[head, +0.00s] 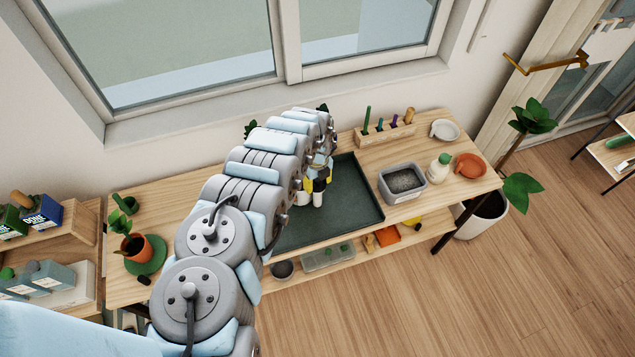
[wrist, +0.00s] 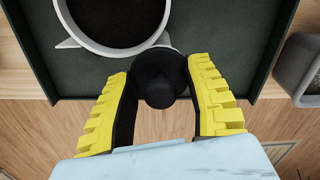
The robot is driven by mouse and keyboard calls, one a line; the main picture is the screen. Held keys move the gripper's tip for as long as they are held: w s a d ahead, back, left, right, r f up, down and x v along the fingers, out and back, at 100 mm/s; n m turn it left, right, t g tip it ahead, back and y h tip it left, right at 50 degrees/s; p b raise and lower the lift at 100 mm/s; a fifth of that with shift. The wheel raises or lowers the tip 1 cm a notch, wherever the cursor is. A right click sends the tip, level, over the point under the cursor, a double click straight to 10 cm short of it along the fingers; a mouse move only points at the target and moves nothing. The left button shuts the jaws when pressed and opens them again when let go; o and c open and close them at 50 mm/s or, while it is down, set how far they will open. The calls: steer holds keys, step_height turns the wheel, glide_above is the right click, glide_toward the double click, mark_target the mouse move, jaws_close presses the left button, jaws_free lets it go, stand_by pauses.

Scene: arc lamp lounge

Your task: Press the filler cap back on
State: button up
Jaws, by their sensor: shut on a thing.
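My gripper (wrist: 160,70) has yellow ridged fingers and is shut on a round black cap (wrist: 158,82) in the wrist view. A round white pot (wrist: 76,32) with dark soil stands on the dark green tray (wrist: 30,25), just beyond the cap. A white lug (wrist: 163,39) on the pot's rim shows partly behind the cap. I cannot tell whether the cap touches it, and any opening there is hidden. In the head view my gripper (head: 314,186) is over the green tray (head: 352,190), and my arm hides most of the pot.
On the wooden bench (head: 455,185), right of the tray, are a grey soil bin (head: 385,187), a white-and-green bottle (head: 439,168) and an orange pot (head: 470,165). A tool rack (head: 370,138) stands at the back. A potted plant (head: 135,246) is at the left. The tray's right part is clear.

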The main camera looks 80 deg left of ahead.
mark_target(317, 179)
steer(key=o, duration=1.4)
steer(key=shift+r+p, duration=2.7)
steer(key=shift+r, duration=0.8)
steer(key=shift+c, duration=0.4)
jaws_close()
steer(key=shift+f+b, duration=1.1)
steer(key=shift+f, duration=0.75)
